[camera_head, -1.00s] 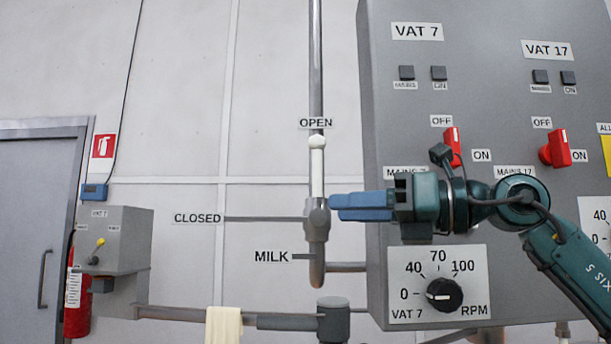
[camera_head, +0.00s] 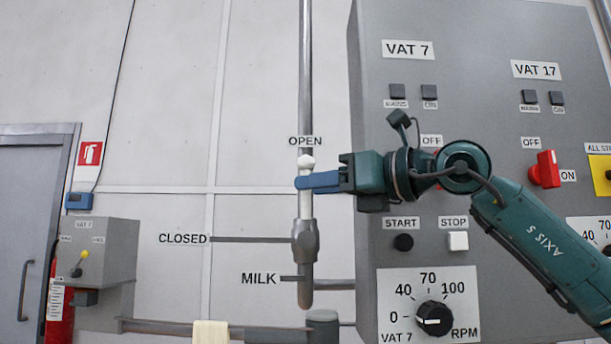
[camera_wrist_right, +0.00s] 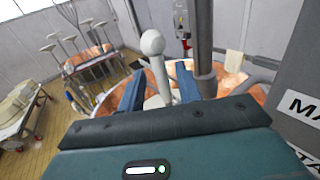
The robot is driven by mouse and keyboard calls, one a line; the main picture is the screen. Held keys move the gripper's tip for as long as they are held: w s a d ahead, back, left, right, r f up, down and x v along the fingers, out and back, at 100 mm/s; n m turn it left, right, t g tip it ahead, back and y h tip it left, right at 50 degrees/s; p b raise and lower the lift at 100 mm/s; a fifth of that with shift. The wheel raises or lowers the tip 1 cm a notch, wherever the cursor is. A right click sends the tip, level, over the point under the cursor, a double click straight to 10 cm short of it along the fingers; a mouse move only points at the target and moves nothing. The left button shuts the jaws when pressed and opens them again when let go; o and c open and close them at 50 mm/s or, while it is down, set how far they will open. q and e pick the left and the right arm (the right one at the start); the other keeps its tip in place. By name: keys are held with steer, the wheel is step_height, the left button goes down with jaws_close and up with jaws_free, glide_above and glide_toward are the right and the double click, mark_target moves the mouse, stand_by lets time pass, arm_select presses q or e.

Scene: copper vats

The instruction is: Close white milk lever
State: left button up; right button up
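The white milk lever (camera_head: 306,206) stands upright on its grey valve (camera_head: 305,241), with its round white knob (camera_head: 306,162) just under the OPEN label (camera_head: 306,141). My right gripper (camera_head: 302,182) reaches in from the right, its blue fingers level with the lever just below the knob. In the right wrist view the lever (camera_wrist_right: 157,75) stands between the two blue fingers of the right gripper (camera_wrist_right: 159,88). The fingers are apart, with a gap visible beside the lever. The CLOSED label (camera_head: 183,239) lies left of the valve. My left gripper is not in view.
The grey control panel (camera_head: 480,100) stands close on the right, with a red switch (camera_head: 545,170) and a speed dial (camera_head: 434,318). A vertical pipe (camera_head: 305,70) rises above the lever. A cloth (camera_head: 210,332) hangs lower left.

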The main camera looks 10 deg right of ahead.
steer(key=shift+p+x, duration=0.3)
steer(key=shift+x, duration=1.1)
jaws_close()
